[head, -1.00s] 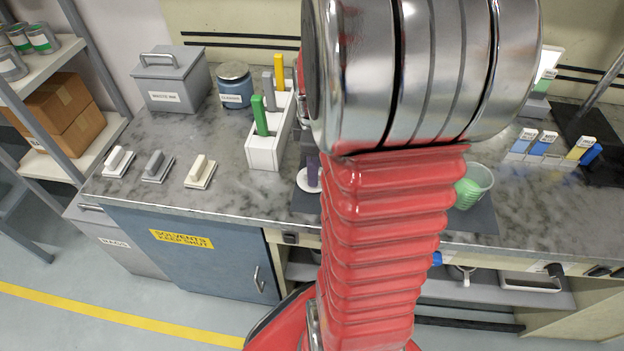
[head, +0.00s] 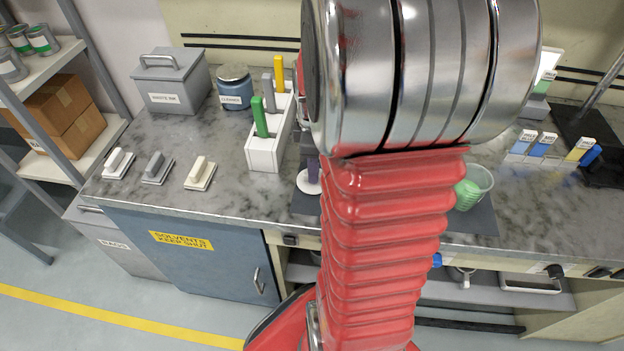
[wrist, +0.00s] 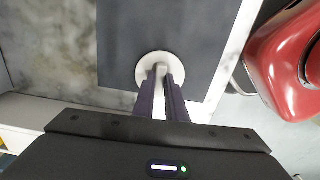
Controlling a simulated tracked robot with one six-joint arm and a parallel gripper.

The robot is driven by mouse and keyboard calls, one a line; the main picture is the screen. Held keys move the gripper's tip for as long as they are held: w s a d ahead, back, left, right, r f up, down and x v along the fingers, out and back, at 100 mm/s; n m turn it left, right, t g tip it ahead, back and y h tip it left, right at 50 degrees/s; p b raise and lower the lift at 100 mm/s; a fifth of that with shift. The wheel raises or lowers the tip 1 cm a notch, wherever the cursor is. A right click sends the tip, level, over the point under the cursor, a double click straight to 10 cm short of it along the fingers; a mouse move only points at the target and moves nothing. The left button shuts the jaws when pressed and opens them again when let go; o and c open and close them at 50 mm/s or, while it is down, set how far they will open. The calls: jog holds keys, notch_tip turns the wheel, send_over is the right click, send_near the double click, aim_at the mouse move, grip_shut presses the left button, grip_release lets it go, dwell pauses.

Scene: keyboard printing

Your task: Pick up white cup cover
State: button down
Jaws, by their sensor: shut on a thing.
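The white cup cover (wrist: 146,76) is a round white disc with a raised grip in its middle. In the wrist view it shows over a dark mat (wrist: 128,28). My gripper (wrist: 162,78) has dark purple fingers, shut on the cover's raised grip. In the head view the cover (head: 304,184) shows just left of my arm, with the gripper's fingers (head: 314,171) above it. I cannot tell whether the cover touches the mat. My arm hides much of this area.
A clear cup (head: 484,182) with green content stands right of my arm. A white rack (head: 264,155) with coloured handles stands behind left. Several small handled blocks, one cream (head: 200,173), lie at the left. The marbled bench (head: 225,195) is clear between the cream block and the cover.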

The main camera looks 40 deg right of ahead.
jog(key=shift+r, duration=0.1)
notch_tip(320, 180, up, 10)
dwell(0.5)
jog(key=shift+s, duration=0.1)
dwell(0.5)
